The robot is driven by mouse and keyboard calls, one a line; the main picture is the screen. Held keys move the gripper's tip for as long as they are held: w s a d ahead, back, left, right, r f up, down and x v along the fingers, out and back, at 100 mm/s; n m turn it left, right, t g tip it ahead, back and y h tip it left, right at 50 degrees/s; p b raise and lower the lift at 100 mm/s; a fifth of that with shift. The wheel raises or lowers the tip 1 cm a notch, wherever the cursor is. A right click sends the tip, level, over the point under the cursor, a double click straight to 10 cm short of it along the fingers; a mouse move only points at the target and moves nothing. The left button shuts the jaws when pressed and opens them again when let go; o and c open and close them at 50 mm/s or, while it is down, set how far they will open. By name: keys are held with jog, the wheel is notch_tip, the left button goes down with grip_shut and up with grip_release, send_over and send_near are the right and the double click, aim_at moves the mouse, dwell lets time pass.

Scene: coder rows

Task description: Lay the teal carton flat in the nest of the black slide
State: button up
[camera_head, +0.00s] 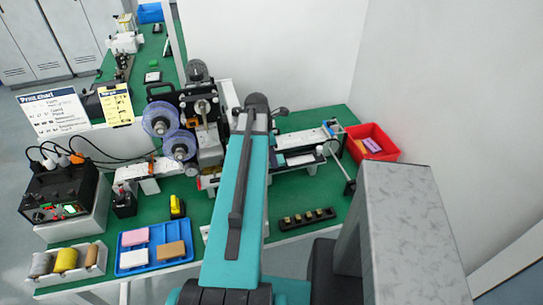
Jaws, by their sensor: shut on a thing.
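My teal arm link rises through the middle of the view and covers part of the bench and the machine. My gripper is not in view. I see no teal carton in this view; the only teal surface is my arm. A black and white slide-like unit (302,158) stands on the green bench right of my arm, beside the machine. I cannot tell if it is the black slide, and no nest can be made out. A blue tray (121,266) at the front left holds a pink, a white and a brown block.
A printing machine with purple reels (160,118) stands behind my arm. A red bin (385,149) is at the bench's right end. A black strip with several brass-coloured pieces (307,219) lies near the front edge. A black control box (60,192) stands at left. Green bench shows between them.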

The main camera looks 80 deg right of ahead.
jog(key=shift+f, duration=0.3)
dwell(0.4)
jog(key=o, duration=0.8)
jog(key=shift+o, duration=0.2)
jog(key=shift+r, duration=0.15)
notch_tip(320, 180, up, 13)
jog(key=w+a+b, duration=0.1)
jog(key=w+b, duration=0.1)
jog(key=b, duration=0.1)
jog(key=shift+w, duration=0.3)
jog(key=shift+r, duration=0.1)
dwell(0.5)
